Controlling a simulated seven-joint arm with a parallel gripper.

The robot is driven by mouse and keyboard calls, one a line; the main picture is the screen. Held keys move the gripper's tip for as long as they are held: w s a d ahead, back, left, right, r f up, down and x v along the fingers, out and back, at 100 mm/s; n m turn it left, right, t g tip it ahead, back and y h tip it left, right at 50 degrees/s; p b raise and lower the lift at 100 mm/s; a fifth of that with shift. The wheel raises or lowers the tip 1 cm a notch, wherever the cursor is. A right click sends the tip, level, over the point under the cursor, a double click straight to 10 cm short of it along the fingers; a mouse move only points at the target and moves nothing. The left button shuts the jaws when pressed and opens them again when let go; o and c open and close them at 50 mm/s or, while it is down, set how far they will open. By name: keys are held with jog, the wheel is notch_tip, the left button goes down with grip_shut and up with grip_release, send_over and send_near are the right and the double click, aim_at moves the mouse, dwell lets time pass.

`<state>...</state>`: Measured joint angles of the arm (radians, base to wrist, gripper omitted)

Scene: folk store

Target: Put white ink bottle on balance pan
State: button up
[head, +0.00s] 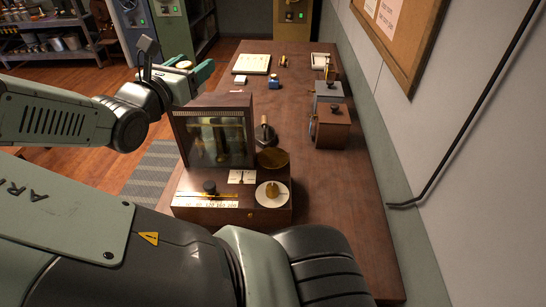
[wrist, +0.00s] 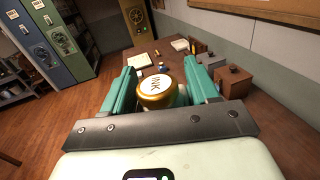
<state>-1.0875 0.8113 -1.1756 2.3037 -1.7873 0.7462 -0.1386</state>
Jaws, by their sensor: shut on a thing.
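My gripper (wrist: 157,75) is shut on the white ink bottle (wrist: 154,84). The bottle has a round white top marked INK with a gold rim, between the teal fingers; its body is mostly hidden. In the head view my gripper (head: 201,74) and the bottle top (head: 184,65) are raised, left of the table and behind the balance. The balance has a glass-fronted case (head: 222,140) on a wooden base (head: 230,216). On its right side are a brown-gold round dish (head: 272,157) and, nearer, a white round plate (head: 264,203) holding a small brass piece (head: 272,192).
A dark-handled object (head: 265,135) stands just right of the case. A brown box (head: 332,127) and grey box (head: 327,94) line the right wall. The table's middle (head: 292,112) is clear.

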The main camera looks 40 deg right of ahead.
jog(key=s+d+m+g+h, duration=0.1)
jog(key=s+d+g, duration=0.1)
jog(key=d, duration=0.6)
jog(key=s+d+m+g+h, duration=0.1)
jog(key=s+d+g, duration=0.15)
jog(key=d, duration=0.45)
jog(key=n+t+y, duration=0.1)
jog(key=t, duration=0.2)
send_over(276, 160)
notch_tip(276, 160, down, 14)
notch_tip(276, 160, down, 8)
jog(key=shift+a+f, duration=0.1)
jog(key=shift+f, duration=0.15)
jog(key=shift+f, duration=0.1)
jog(key=o, duration=0.7)
jog(key=shift+o, duration=0.5)
